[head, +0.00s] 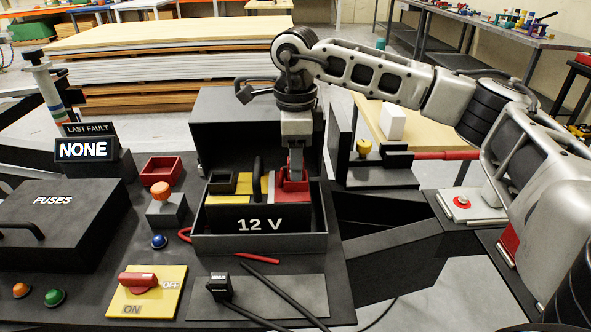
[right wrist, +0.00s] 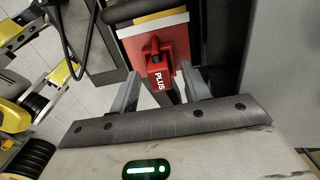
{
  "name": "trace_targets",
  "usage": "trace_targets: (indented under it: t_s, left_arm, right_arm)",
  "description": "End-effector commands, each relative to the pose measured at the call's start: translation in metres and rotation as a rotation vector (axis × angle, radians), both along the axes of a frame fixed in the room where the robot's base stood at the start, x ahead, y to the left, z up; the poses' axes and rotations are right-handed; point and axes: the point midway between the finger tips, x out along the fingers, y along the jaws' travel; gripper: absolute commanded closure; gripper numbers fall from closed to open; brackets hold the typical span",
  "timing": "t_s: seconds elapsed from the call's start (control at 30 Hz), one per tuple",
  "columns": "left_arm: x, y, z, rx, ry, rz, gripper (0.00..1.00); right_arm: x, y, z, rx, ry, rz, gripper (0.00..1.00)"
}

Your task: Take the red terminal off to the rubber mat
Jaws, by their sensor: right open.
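The red terminal (right wrist: 157,70), marked PLUS, is on top of the battery at the right end of the 12 V box (head: 204,243). It also shows in the head view (head: 291,187), partly hidden by my right gripper (head: 296,172). In the right wrist view my right gripper (right wrist: 160,88) is open, with a finger on either side of the terminal. I cannot tell whether the fingers touch it. A flat dark grey mat (head: 290,294) lies in front of the box. My left gripper is not in view.
A black terminal (head: 220,287) with a cable sits on the mat's left part. A red cable (head: 262,260) lies between box and mat. The box's lid (head: 235,130) stands open behind. A red switch (head: 138,280) on a yellow plate is left of the mat.

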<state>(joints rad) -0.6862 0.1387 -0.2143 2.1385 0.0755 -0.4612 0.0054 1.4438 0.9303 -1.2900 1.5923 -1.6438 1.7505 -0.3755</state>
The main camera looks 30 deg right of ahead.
Motion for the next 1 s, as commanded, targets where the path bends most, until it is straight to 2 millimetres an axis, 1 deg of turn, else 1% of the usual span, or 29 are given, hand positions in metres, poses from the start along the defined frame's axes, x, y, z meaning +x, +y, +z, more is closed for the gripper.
trace_targets:
  t_s: [0.1,0.27,0.37,0.4,0.43,0.47,0.8,0.93,1.0]
  left_arm:
    - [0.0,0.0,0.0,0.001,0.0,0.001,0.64]
    - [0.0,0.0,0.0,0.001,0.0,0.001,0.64]
    - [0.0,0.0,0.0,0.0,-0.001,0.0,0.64]
    - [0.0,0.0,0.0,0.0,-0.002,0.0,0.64]
    - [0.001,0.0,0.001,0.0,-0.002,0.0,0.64]
    - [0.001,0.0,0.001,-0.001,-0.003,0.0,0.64]
    - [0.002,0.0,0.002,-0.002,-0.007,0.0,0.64]
    - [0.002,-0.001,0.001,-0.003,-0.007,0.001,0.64]
    - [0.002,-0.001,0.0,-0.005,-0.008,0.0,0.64]
  right_arm:
    - [0.0,0.0,-0.005,-0.001,0.001,0.0,0.53]
    - [0.0,0.0,-0.004,0.0,0.0,0.0,0.53]
    - [0.0,0.0,-0.004,0.0,0.0,0.0,0.78]
    - [0.0,0.0,-0.004,0.0,0.0,0.0,0.89]
    - [0.0,0.0,-0.004,0.0,0.0,0.0,0.97]
    - [0.0,0.0,-0.004,0.0,0.0,0.0,1.0]
    - [0.0,0.0,-0.002,0.0,-0.001,0.0,1.0]
    - [0.001,0.0,0.007,0.0,-0.004,0.001,1.0]
    - [0.001,0.0,0.015,0.001,-0.004,0.001,1.0]
